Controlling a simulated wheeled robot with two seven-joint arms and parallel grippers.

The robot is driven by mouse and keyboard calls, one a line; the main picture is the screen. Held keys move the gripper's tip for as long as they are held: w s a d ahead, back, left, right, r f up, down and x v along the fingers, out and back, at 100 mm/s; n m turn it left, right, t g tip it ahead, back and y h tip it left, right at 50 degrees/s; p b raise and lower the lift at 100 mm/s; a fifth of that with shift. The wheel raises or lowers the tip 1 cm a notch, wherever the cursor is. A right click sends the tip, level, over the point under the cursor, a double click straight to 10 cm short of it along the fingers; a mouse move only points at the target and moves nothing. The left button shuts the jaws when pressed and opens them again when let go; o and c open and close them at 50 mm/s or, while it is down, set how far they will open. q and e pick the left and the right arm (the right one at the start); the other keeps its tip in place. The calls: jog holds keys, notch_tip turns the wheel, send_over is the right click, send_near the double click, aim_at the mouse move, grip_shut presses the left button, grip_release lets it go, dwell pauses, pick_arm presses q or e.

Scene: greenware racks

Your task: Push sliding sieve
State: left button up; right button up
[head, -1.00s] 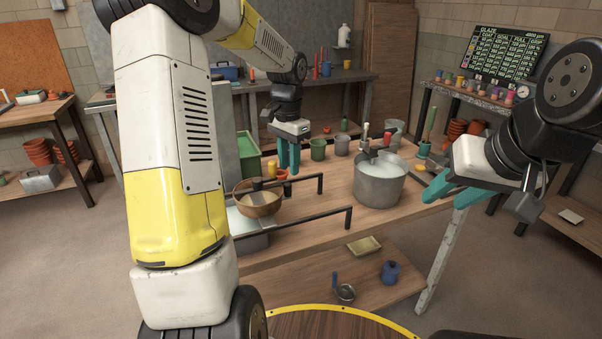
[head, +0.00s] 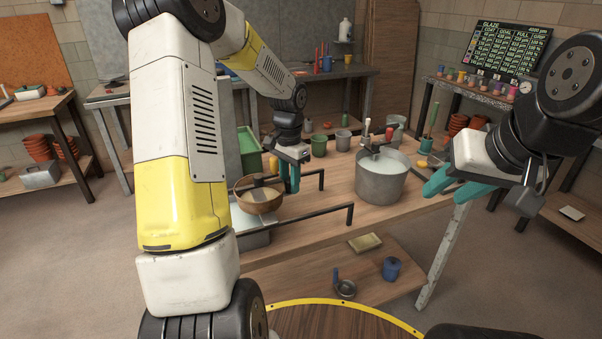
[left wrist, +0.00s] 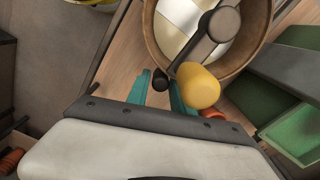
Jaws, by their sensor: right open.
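The round wooden-rimmed sieve (head: 244,205) stands at the table's left side, by the black rails. A dark crank with a yellow knob (head: 273,165) sits on top of it. The left wrist view shows the sieve's rim (left wrist: 150,35) and the knob (left wrist: 197,87) close to the gripper. My left gripper (head: 290,178) points down just right of the sieve. Its teal fingers (left wrist: 160,92) are apart with nothing held; a black part shows between them, and contact cannot be told.
Black rails (head: 300,219) run right from the sieve. A grey bucket (head: 380,188) of pale liquid stands to their right. A green bin (head: 247,147) is behind the sieve. Small pots stand at the back. The wooden table (head: 325,230) is clear at the front right.

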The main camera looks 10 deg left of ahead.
pick_arm(q)
jog(key=shift+c, duration=0.5)
grip_shut()
jog(key=shift+d, duration=0.1)
dwell(0.8)
